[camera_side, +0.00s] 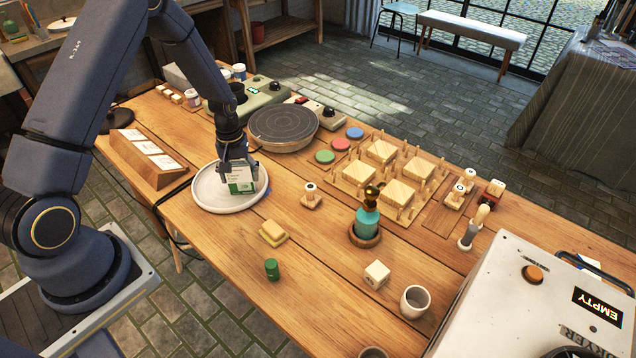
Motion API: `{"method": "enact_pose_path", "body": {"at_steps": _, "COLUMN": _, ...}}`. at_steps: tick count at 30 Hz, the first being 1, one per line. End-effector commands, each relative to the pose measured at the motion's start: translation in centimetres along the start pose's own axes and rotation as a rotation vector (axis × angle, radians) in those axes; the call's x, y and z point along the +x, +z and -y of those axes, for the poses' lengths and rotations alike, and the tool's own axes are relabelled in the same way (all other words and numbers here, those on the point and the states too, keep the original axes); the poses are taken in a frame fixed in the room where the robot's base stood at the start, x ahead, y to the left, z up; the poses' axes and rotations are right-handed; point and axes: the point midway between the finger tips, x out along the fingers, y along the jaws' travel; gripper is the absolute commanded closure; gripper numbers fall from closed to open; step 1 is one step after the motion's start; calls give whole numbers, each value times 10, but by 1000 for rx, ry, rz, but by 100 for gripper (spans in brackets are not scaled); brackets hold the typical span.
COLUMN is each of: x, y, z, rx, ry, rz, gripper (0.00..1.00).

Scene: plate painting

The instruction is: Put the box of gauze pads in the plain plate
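The box of gauze pads (241,182) is a small white and green carton. It stands roughly upright over the plain plate (207,195), a round white plate near the table's left edge. My gripper (240,168) points down over the plate, with its fingers at the two sides of the box's upper part, and looks shut on it. The box's lower edge appears at or just above the plate's surface; I cannot tell whether it touches.
A round dark turntable (283,124) stands behind the plate. A wooden card holder (148,158) is to its left, a wooden stamp (311,197) to its right. A yellow sponge (272,232) and a green cylinder (272,269) lie in front. A teal bottle (367,217) stands farther right.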

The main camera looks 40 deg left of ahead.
Motion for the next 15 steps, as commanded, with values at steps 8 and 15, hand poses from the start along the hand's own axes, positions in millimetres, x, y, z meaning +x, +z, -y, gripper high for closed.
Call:
{"method": "enact_pose_path", "body": {"at_steps": 8, "x": 0, "y": 0, "z": 0, "rx": 0, "ry": 0, "rz": 0, "gripper": 1}}
{"method": "enact_pose_path", "body": {"at_steps": 15, "x": -1, "y": 0, "z": 0, "rx": 0, "ry": 0, "rz": 0, "gripper": 1}}
